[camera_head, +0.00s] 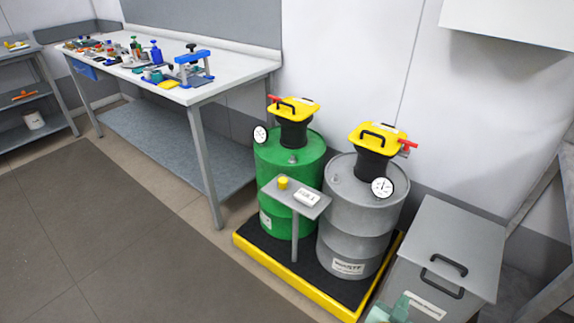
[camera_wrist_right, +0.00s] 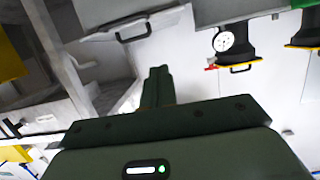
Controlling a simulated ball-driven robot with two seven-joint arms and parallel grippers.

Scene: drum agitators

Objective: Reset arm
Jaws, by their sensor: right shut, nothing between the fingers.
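My right gripper (camera_head: 390,310) shows as a small greenish piece at the bottom edge of the head view, in front of the grey lidded bin. In the right wrist view its two dark fingers (camera_wrist_right: 157,75) are together, with nothing between them. My left gripper is in neither view. The green drum (camera_head: 290,190) and grey drum (camera_head: 362,215) stand upright side by side, each with a black neck and a yellow lid. The grey drum's gauge and yellow lid also show upside down in the right wrist view, apart from my fingers.
The drums stand on a yellow-edged black pallet (camera_head: 300,289) with a small stand (camera_head: 295,200) before them. A grey bin (camera_head: 445,250) is at right. A workbench (camera_head: 225,75) with tools and a shelf (camera_head: 30,100) are at left. The floor (camera_head: 90,230) at left front is clear.

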